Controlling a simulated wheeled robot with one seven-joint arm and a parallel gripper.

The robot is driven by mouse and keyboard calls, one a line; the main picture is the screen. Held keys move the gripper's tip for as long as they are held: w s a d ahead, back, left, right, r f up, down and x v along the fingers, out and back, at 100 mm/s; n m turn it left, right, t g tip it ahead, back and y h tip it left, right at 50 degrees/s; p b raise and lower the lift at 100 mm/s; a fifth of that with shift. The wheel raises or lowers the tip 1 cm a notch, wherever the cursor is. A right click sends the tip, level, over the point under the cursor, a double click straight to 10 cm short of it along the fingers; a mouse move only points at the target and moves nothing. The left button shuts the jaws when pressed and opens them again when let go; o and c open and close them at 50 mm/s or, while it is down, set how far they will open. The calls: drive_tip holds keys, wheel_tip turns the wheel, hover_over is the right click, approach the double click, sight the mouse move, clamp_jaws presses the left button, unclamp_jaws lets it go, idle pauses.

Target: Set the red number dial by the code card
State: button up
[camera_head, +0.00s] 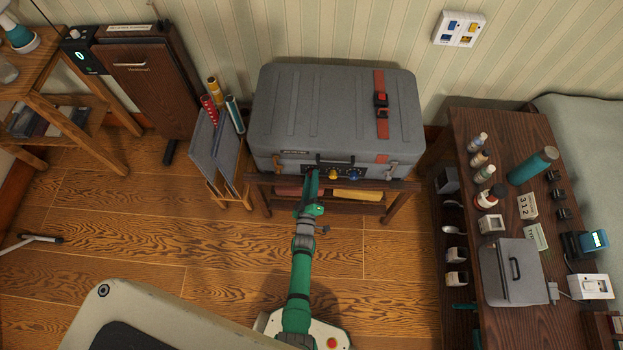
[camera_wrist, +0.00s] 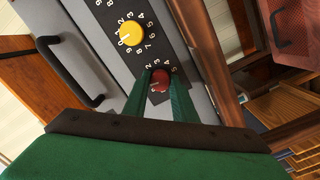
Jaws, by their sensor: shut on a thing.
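The grey suitcase (camera_head: 335,110) lies on a low wooden stand, with a black dial panel on its front. The red dial (camera_wrist: 160,75) shows in the wrist view between the two green fingers of my gripper (camera_wrist: 161,84), which is shut on it. Numbers ring the dial, partly hidden by the fingers; I cannot tell its setting. In the head view my gripper (camera_head: 314,178) covers the red dial. The yellow dial (camera_head: 333,175) and blue dial (camera_head: 353,176) sit to its right. A card (camera_head: 527,205) that seems to read 3 1 2 lies on the right-hand dark table.
The suitcase's black handle (camera_wrist: 72,70) is close to my gripper in the wrist view. The dark table (camera_head: 520,325) holds bottles, a grey case (camera_head: 510,280) and a pale green card (camera_head: 538,236). A folder rack (camera_head: 215,155) stands left. The wooden floor between is clear.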

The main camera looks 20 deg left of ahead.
drive_tip(key=shift+w+d+r+m+g+y, duration=0.15)
drive_tip(key=shift+m+g+y, duration=0.1)
drive_tip(key=shift+m, duration=4.35)
drive_tip(key=shift+s+d+f+m+g+y, duration=0.15)
drive_tip(key=shift+m+y, duration=0.1)
drive_tip(key=shift+m, duration=4.35)
drive_tip(key=shift+w+r, duration=0.1)
drive_tip(key=o, duration=1)
drive_tip(key=shift+o, duration=0.2)
